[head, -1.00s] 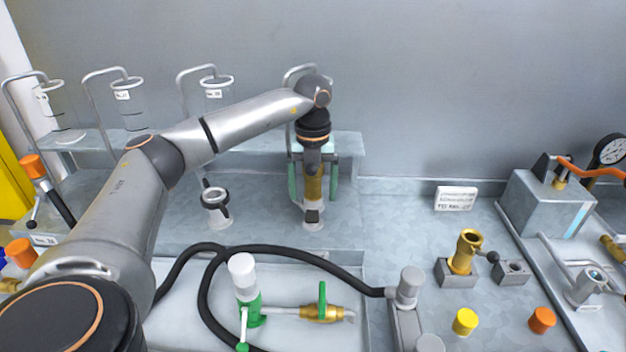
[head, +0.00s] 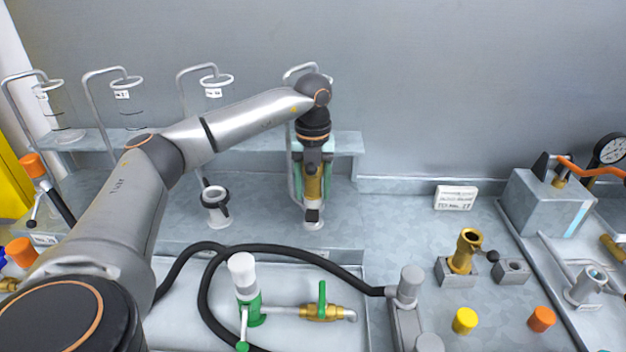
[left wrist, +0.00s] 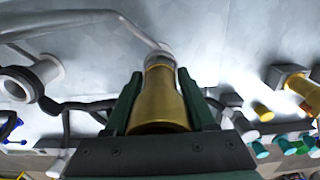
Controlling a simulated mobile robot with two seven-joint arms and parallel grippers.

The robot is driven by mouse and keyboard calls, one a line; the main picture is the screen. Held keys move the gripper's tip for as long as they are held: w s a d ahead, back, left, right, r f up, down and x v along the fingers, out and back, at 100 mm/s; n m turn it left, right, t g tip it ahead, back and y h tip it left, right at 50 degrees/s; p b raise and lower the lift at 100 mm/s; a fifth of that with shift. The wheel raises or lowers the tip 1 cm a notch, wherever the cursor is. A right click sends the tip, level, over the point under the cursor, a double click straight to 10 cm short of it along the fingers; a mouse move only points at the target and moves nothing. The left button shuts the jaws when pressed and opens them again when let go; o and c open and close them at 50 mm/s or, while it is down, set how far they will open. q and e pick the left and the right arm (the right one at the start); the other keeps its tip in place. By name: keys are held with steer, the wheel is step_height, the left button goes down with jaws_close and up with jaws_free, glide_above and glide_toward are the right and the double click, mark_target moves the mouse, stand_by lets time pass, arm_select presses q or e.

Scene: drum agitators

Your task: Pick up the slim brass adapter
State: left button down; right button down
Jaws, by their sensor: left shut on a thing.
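The slim brass adapter (left wrist: 158,100) is upright between the two green fingers of my left gripper (left wrist: 160,95) in the left wrist view. The gripper is shut on it, one finger on each side. In the head view the brass adapter (head: 313,186) shows between the fingers of my left gripper (head: 312,190), above a pale round socket (head: 314,224) on the grey ledge. I cannot tell whether its lower end is still in the socket. My right gripper is not in view.
An empty pale holder (head: 216,205) stands to the left. Another brass piece (head: 465,250) stands in a grey block at right. A black hose (head: 290,254), a green valve (head: 248,305), and yellow (head: 465,320) and orange (head: 542,318) caps lie in front. Glass vessels hang behind.

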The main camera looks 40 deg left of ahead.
arm_select(q)
steer(key=shift+r, duration=0.2)
steer(key=shift+r, duration=0.25)
step_height(320, 180, up, 2)
steer(key=shift+r, duration=0.1)
steer(key=s+d+r, duration=0.2)
steer(key=s+r, duration=0.3)
steer(key=s, duration=0.1)
steer(key=s+d+r+p, duration=0.1)
steer(key=s+d+r, duration=0.2)
steer(key=s+r, duration=0.2)
steer(key=shift+s+d, duration=0.3)
steer(key=shift+s, duration=0.65)
steer(key=shift+w, duration=0.1)
